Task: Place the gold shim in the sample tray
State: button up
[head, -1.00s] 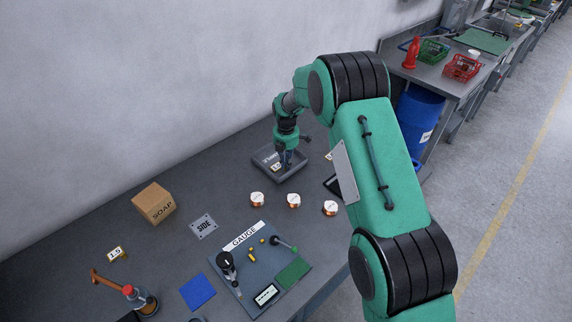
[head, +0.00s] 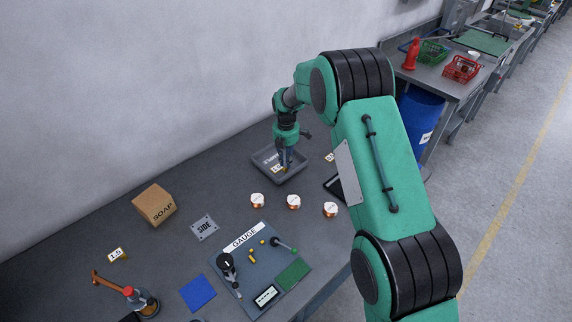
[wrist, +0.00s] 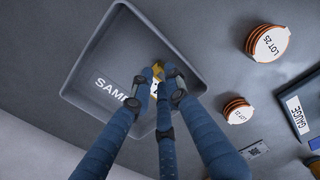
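The grey sample tray (head: 296,174) sits at the back of the bench, its lettering partly covered by my gripper. It also shows in the wrist view (wrist: 190,38). My gripper (head: 286,168) points down inside the tray's outline. In the wrist view its three blue fingers (wrist: 160,76) close together on a small gold piece, the gold shim (wrist: 158,70), over the tray floor. Fingers hide part of the shim. I cannot tell whether it touches the floor. A pale tag with a dark mark (head: 277,168) shows beside the fingertips.
Several copper coils (head: 293,202) stand in front of the tray. The gauge board (head: 262,264) with gold pieces lies nearer. A soap box (head: 153,204), a SIDE plate (head: 204,227) and a 1.5 tag (head: 117,255) are at left. The wall runs behind the bench.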

notch_tip(320, 180, up, 9)
jog(key=p, duration=0.1)
jog(key=shift+r, duration=0.2)
dwell(0.9)
notch_tip(320, 180, up, 16)
jog(key=m+t, duration=0.1)
jog(key=m, duration=0.5)
send_over(286, 171)
jog(key=s+d, duration=0.7)
jog(key=d, duration=0.1)
jog(key=s+d+r+m+t, duration=0.2)
jog(key=s+d+r+m, duration=0.5)
jog(key=s+r, duration=0.55)
jog(key=s+d+m+t, duration=0.1)
jog(key=s+d+m, duration=0.2)
jog(key=s, duration=0.7)
jog(key=s+d+r+m, duration=0.1)
jog(key=s+d+m, duration=0.3)
jog(key=s, duration=0.6)
jog(key=s+d+m+t, duration=0.1)
jog(key=s+d+m, duration=0.2)
jog(key=s+m, duration=0.3)
jog(key=s, duration=0.5)
jog(key=shift+d+r+t, duration=0.2)
jog(key=shift+r+t, duration=0.1)
jog(key=shift+r, duration=0.1)
